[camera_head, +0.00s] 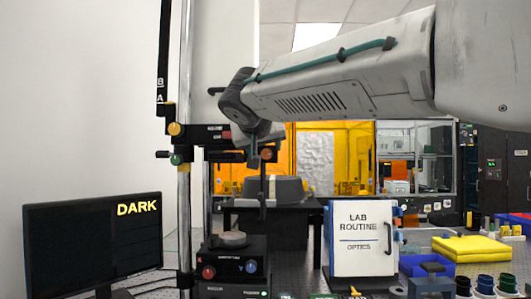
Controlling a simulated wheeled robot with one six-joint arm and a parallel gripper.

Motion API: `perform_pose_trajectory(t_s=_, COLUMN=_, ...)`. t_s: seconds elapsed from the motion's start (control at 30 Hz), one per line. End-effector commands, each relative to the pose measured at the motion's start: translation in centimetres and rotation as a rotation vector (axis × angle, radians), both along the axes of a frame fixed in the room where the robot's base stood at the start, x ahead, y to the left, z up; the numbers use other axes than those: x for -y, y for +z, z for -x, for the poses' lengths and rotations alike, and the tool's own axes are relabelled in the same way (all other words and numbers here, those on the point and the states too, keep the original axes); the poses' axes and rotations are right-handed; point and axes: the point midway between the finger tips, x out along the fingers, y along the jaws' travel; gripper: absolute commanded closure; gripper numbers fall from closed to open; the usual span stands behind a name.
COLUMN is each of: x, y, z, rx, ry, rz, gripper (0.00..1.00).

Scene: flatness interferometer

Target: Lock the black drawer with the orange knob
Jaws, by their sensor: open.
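A black block (207,136) sits on the upright metal column (184,200). An orange-yellow knob (174,129) is on its left end, and a green knob (176,160) is below that. A redder orange knob (266,154) shows right of the column, close to my gripper (262,172). My gripper points down from the wrist and is open, with nothing seen in it. Its dark fingers overlap dark parts behind, so I cannot tell whether they touch the redder knob. I cannot tell which black part is the drawer; my wrist covers some of this area.
A black box (235,269) with red and blue knobs stands below, with a grey disc on top. A monitor (92,244) reading DARK is at left. My arm spans the upper right.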

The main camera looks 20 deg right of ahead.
Motion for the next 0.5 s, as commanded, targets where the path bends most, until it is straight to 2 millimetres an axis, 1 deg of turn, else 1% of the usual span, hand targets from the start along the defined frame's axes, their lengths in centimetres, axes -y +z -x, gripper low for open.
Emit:
perform_pose_trajectory(t_s=0.03, x=0.5, y=-0.4, z=-0.7, rx=-0.002, ry=-0.003, rz=0.001, gripper=0.48)
perform_pose_trajectory(t_s=0.1, x=0.8, y=-0.7, z=-1.5, rx=-0.002, ry=-0.002, rz=0.001, gripper=0.48)
perform_pose_trajectory(t_s=0.2, x=1.2, y=-1.0, z=-2.2, rx=-0.002, ry=-0.002, rz=0.0, gripper=0.48)
perform_pose_trajectory(t_s=0.3, x=1.3, y=-1.2, z=-2.6, rx=-0.002, ry=-0.001, rz=0.0, gripper=0.48)
perform_pose_trajectory(t_s=0.5, x=1.3, y=-1.2, z=-2.7, rx=-0.001, ry=0.0, rz=0.0, gripper=0.48)
